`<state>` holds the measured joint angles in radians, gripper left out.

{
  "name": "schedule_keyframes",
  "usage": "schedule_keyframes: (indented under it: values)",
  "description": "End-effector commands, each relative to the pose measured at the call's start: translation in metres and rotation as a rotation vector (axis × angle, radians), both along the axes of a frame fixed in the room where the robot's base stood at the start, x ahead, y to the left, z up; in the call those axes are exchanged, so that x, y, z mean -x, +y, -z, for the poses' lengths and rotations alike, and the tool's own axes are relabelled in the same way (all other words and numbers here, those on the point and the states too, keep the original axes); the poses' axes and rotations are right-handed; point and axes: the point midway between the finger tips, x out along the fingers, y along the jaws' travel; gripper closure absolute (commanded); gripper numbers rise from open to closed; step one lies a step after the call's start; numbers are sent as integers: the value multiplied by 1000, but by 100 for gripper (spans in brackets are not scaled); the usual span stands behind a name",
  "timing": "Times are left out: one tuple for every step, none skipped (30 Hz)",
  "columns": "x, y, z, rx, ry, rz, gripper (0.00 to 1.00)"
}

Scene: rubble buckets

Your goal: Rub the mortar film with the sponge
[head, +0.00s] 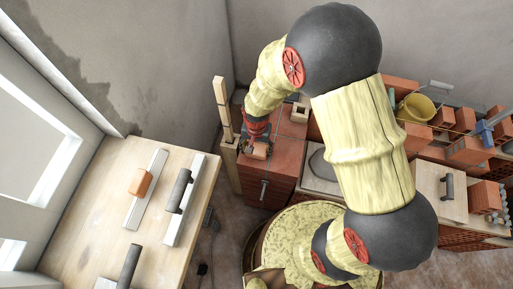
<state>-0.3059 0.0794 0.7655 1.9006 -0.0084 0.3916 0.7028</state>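My gripper (256,138) is small in the head view and points down over the top of a red brick-coloured block structure (268,182). A small orange-tan block (257,152), possibly the sponge, shows at its fingertips. I cannot tell whether the fingers hold it or only touch it. Another orange block (141,183) lies on a long pale tool on the wooden table. I cannot clearly make out the mortar film. A grey patch (318,166) shows on a pale surface right of the red structure, partly behind my arm.
The wooden table (85,215) at left carries long pale tools with dark handles (179,190). At right are a yellow bucket (415,107), loose bricks (465,119), a board with a dark handle (448,186) and a brick stack (485,197). Walls close in the corner behind my gripper.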

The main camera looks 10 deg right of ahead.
Motion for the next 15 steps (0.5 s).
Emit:
schedule_keyframes:
  values:
    - [0, 0, 0, 0, 0, 0, 69]
    - [0, 0, 0, 0, 0, 0, 69]
    - [0, 0, 1, 0, 0, 0, 69]
    - [0, 0, 1, 0, 0, 0, 69]
    - [0, 0, 1, 0, 0, 0, 69]
    - [0, 0, 2, 0, 0, 0, 69]
    - [0, 0, 3, 0, 0, 0, 69]
    - [0, 0, 4, 0, 0, 0, 69]
    - [0, 0, 5, 0, 0, 0, 69]
    - [0, 0, 5, 0, 0, 0, 69]
    - [0, 0, 6, 0, 0, 0, 69]
    - [0, 0, 7, 0, 0, 0, 69]
    - [0, 0, 8, 0, 0, 0, 69]
    - [0, 0, 8, 0, 0, 0, 69]
    - [0, 0, 9, 0, 0, 0, 69]
